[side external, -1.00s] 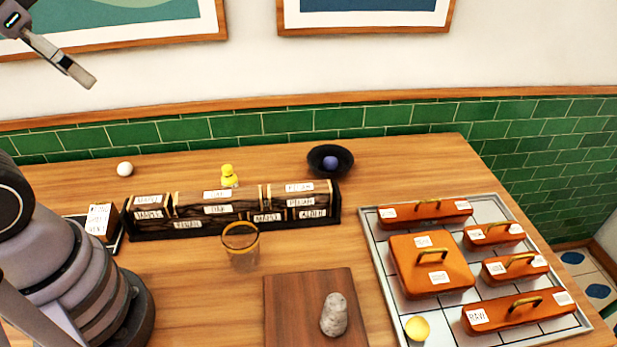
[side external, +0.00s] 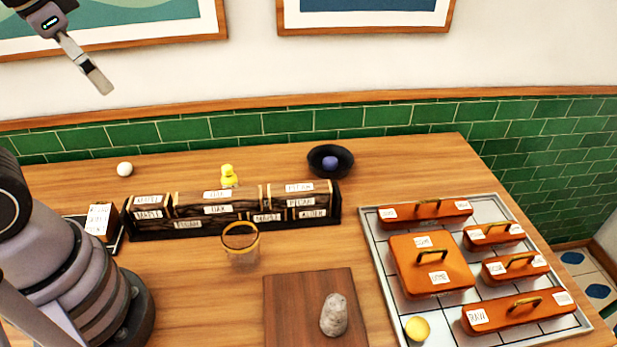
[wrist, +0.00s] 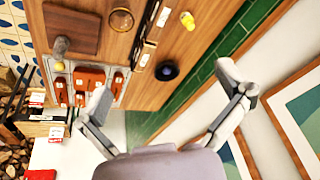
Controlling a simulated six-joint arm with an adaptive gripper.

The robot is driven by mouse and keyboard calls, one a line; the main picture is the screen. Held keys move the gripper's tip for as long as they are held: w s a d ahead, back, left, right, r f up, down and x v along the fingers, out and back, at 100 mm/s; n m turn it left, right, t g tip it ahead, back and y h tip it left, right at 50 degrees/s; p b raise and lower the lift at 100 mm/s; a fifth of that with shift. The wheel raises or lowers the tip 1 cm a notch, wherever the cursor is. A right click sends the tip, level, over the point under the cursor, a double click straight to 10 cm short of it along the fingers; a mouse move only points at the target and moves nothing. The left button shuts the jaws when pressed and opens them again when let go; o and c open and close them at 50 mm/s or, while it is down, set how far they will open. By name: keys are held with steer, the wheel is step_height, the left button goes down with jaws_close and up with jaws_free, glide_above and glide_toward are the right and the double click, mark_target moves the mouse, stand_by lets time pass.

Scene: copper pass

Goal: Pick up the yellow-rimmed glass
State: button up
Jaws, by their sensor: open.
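The yellow-rimmed glass (side external: 241,249) is clear and stands upright on the wooden table, in front of the dark rack of labelled blocks. It also shows in the wrist view (wrist: 121,19) at the top, seen mostly as its yellow rim. My gripper (side external: 101,84) is high at the upper left of the side view, well above the table and apart from the glass. In the wrist view my gripper (wrist: 165,82) has its two fingers spread wide with nothing between them.
The rack (side external: 190,228) stands behind the glass. A wooden board (side external: 290,305) with a grey stone (side external: 334,315) lies in front of it. A tray (side external: 372,235) of orange labelled blocks is on the right. A black bowl (side external: 345,168), yellow duck (side external: 228,176) and white ball (side external: 125,169) are at the back.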

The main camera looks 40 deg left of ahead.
steer(key=w+d+f+m+g+y, duration=0.3)
steer(key=w+d+f+m+g, duration=0.1)
steer(key=w+f+m, duration=0.15)
steer(key=m+y, duration=0.4)
steer(key=m, duration=0.1)
glide_above(236, 229)
steer(key=s+d, duration=0.2)
steer(key=s, duration=0.1)
step_height(236, 229, down, 8)
steer(key=d+f+m+t+y, duration=0.3)
steer(key=d+f+m+y, duration=0.15)
steer(key=f, duration=0.55)
step_height(236, 229, down, 8)
steer(key=s+d+m+t, duration=0.1)
steer(key=d+m+t, duration=0.15)
steer(key=m, duration=0.35)
steer(key=shift+t+y, duration=0.25)
steer(key=x, duration=0.7)
steer(key=shift+a+r, duration=0.1)
steer(key=c, duration=1.2)
